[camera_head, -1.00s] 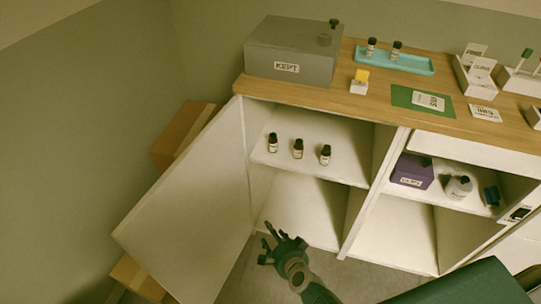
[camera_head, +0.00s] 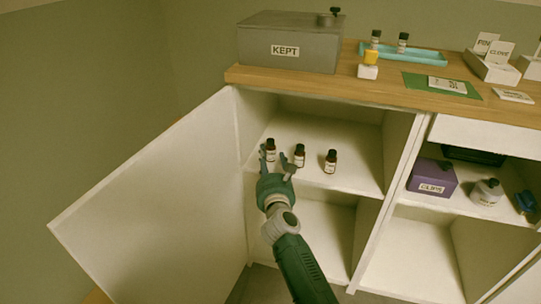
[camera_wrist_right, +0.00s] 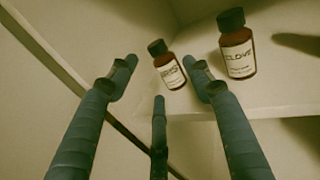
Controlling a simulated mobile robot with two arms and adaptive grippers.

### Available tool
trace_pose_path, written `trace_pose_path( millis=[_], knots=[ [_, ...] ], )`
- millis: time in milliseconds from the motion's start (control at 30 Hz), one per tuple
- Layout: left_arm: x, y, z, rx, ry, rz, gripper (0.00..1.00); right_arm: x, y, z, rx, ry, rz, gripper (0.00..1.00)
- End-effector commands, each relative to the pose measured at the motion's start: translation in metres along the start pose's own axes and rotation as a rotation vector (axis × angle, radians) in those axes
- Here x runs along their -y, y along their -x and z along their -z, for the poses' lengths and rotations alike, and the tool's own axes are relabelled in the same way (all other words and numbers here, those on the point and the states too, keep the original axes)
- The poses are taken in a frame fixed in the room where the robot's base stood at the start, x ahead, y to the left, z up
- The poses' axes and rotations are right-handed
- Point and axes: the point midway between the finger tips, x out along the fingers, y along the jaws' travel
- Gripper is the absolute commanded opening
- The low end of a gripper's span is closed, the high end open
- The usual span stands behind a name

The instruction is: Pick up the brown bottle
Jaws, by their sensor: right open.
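Three small brown bottles with black caps and pale labels stand upright in a row on the white upper shelf: a left one (camera_head: 271,151), a middle one (camera_head: 299,156) and a right one (camera_head: 331,162). My right gripper (camera_head: 276,163) is open and empty at the shelf's front edge, by the left and middle bottles. In the right wrist view, a brown bottle (camera_wrist_right: 169,68) with a partly legible label shows beyond and between the open fingers (camera_wrist_right: 163,70). A bottle labelled CLOVE (camera_wrist_right: 237,48) stands right of them. My left gripper is not in view.
The open cabinet door (camera_head: 150,195) stands on the left. The wooden counter (camera_head: 380,90) above holds a grey KEPT box (camera_head: 290,42) and a teal tray (camera_head: 425,56).

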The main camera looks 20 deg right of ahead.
Motion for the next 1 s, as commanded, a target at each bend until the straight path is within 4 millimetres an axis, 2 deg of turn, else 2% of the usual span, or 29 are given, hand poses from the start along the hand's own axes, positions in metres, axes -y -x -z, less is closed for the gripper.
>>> trace_pose_path(
  millis=[167, 533, 833, 867, 1000],
  knots=[
    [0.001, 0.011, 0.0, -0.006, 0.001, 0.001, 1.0, 0.001, -0.012, 0.001, 0.0, 0.002, 0.0, 0.5],
    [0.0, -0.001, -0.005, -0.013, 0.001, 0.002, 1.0, 0.001, -0.06, 0.002, 0.0, 0.002, 0.001, 0.5],
    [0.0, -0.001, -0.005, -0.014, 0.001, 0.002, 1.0, 0.001, -0.065, 0.0, -0.001, 0.003, 0.001, 0.5],
    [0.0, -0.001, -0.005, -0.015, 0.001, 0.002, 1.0, 0.001, -0.065, 0.0, -0.001, 0.003, 0.0, 0.46],
    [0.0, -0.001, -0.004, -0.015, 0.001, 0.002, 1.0, 0.001, -0.065, 0.001, -0.001, 0.003, 0.0, 0.18]
  ],
)
